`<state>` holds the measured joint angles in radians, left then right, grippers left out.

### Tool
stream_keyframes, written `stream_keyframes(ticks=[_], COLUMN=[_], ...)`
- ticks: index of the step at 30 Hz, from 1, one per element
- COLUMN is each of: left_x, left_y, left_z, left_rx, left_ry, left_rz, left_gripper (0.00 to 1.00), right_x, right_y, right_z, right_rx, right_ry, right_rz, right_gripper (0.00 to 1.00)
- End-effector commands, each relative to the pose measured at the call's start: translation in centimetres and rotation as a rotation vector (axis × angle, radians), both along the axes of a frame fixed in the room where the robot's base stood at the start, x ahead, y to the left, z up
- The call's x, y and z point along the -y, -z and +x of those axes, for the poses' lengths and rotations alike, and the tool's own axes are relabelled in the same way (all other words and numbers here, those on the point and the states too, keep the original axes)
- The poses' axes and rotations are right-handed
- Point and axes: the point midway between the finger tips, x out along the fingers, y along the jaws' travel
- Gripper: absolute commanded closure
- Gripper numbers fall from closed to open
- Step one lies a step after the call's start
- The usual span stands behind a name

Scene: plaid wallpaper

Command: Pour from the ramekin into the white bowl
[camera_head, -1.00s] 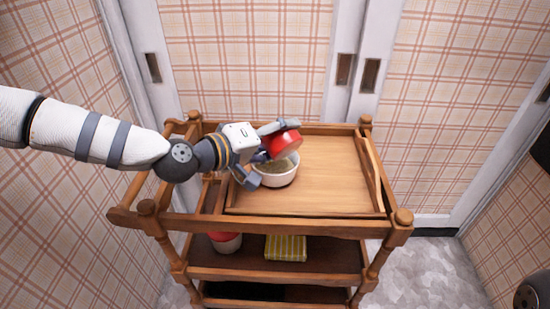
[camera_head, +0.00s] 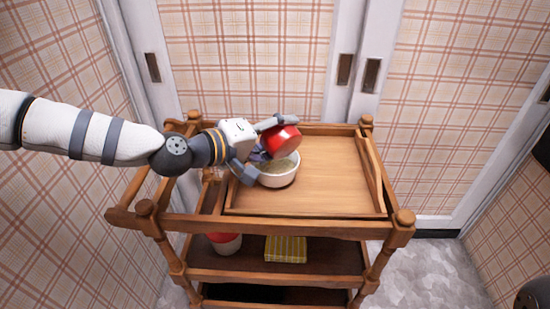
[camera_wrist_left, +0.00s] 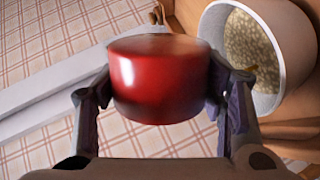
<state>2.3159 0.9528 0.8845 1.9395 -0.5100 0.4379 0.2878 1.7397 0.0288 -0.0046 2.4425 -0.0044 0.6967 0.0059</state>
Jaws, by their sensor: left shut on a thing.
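The red ramekin (camera_head: 283,139) is held tilted above the far side of the white bowl. My left gripper (camera_head: 262,146) comes in from the left and is shut on the ramekin. In the left wrist view, the ramekin (camera_wrist_left: 160,78) sits between the two fingers (camera_wrist_left: 160,92); its inside is hidden there. The white bowl (camera_head: 280,180) stands upright on the cart's wooden top, just below the ramekin. Pale, grainy contents show in the bowl, also in the left wrist view (camera_wrist_left: 248,50).
The wooden cart (camera_head: 330,228) has raised rails and corner posts around its top. The right part of the top (camera_head: 335,175) is clear. A red-and-white container (camera_head: 225,243) and a yellow striped cloth-like item (camera_head: 286,249) are on the shelf below.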

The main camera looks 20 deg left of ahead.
Motion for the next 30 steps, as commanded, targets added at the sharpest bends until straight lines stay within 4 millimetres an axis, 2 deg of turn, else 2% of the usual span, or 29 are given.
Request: stream_keyframes(ticks=[30], left_x=[-0.03], left_y=[-0.23], left_z=[0.04], left_rx=[-0.067], left_ry=[-0.001], left_rz=[-0.101], left_gripper=[0.69], right_x=[0.0], right_y=[0.91], right_z=[-0.45], right_rx=[-0.014], right_ry=[0.0], right_rz=[0.0], right_gripper=[0.6])
